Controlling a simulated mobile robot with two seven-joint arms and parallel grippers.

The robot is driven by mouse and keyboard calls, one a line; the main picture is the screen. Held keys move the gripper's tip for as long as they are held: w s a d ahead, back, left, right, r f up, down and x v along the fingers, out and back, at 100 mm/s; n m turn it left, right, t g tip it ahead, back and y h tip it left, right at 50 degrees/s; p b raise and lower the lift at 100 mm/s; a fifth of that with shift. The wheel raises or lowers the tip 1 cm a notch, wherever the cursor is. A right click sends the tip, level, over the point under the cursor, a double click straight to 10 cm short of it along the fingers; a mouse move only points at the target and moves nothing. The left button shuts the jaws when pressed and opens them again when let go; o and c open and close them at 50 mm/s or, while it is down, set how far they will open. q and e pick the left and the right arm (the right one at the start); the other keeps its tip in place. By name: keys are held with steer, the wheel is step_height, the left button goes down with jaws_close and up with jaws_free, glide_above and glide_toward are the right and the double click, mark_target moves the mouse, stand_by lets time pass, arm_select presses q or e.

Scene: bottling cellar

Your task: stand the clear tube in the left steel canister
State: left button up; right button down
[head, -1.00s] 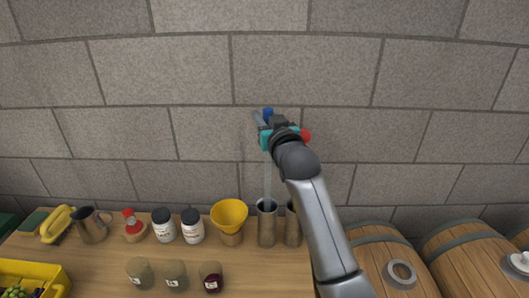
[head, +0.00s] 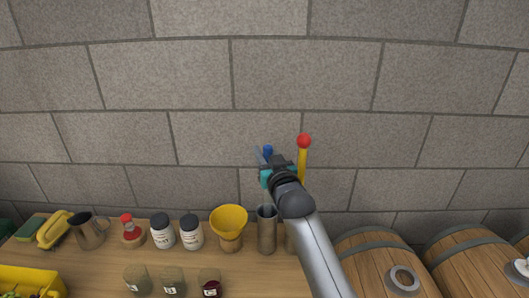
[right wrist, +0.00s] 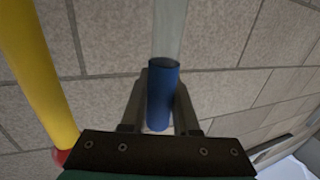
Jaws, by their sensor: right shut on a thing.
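The clear tube (head: 267,197) is upright, with a blue end (head: 268,149) at the top. Its lower part passes into the mouth of the left steel canister (head: 267,236), and its bottom is hidden inside. My right gripper (head: 274,160) is shut on the tube near its blue end, above the canister. In the right wrist view the blue end (right wrist: 162,97) sits between the fingers and the clear length (right wrist: 170,30) runs away from it. My left gripper is not in view.
A yellow rod with a red ball (head: 303,142) stands close right of my gripper. The right steel canister (head: 290,241) is mostly hidden by my arm. A yellow funnel (head: 229,219) is close left of the left canister. Bottles, jars and a jug (head: 88,231) are further left; barrels (head: 379,258) are right.

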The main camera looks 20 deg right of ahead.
steer(key=c, duration=0.7)
jaws_free()
steer(key=shift+o, duration=0.2)
steer(key=shift+r, duration=0.1)
steer(key=s+a, duration=0.1)
steer(key=s, duration=1.1)
steer(key=shift+a+p, duration=0.3)
